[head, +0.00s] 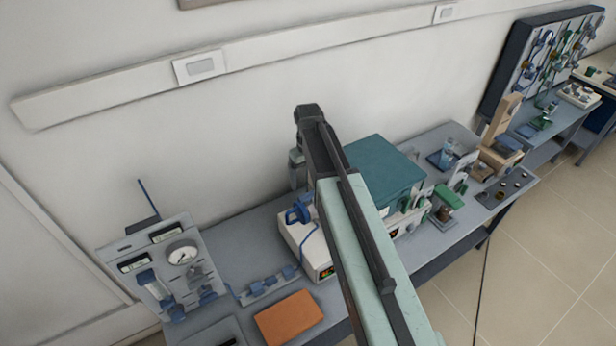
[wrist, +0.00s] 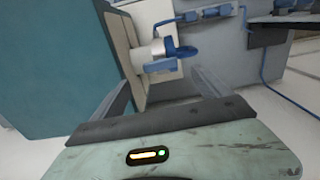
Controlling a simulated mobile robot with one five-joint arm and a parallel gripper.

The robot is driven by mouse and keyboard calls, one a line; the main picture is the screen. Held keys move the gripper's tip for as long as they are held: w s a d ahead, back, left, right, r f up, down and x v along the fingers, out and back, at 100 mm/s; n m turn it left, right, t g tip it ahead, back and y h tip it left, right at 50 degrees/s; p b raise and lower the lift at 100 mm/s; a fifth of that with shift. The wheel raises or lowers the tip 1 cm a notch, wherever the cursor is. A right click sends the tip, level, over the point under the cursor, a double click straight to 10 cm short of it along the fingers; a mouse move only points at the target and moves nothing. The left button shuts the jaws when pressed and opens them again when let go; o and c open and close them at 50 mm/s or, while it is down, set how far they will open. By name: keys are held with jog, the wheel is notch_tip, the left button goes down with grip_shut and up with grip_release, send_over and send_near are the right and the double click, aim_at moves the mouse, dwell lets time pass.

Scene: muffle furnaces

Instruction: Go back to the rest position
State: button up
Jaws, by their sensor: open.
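My arm reaches up and away from the lower right in the head view, with my gripper (head: 297,172) hanging from its far end near the wall. In the wrist view my gripper (wrist: 162,92) is open, with its two fingers apart and nothing seen between them. A teal-topped furnace (head: 385,168) stands on the grey bench, partly hidden behind my arm. In the wrist view a large teal side (wrist: 45,75) fills the left. A blue fitting (head: 298,212) sits at the furnace's left; a similar blue fitting (wrist: 178,50) lies beyond my fingers.
A gauge panel (head: 172,262) stands at the bench's left end. An orange-brown block (head: 289,317) lies near the front edge. Glassware and small apparatus stand right of the furnace. A tool board (head: 535,55) hangs farther right. The tiled floor (head: 540,255) at lower right is mostly clear.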

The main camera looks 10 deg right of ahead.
dwell(0.5)
jog(key=s+f+m+b, duration=0.2)
jog(key=s+f+b, duration=0.5)
jog(key=f+b, duration=0.3)
jog(key=s+f+m+b, duration=0.1)
jog(key=s+f+b, duration=0.6)
jog(key=f+b, duration=0.4)
jog(key=shift+s+a+m, duration=0.25)
jog(key=shift+a+m, duration=0.05)
jog(key=shift+m, duration=0.1)
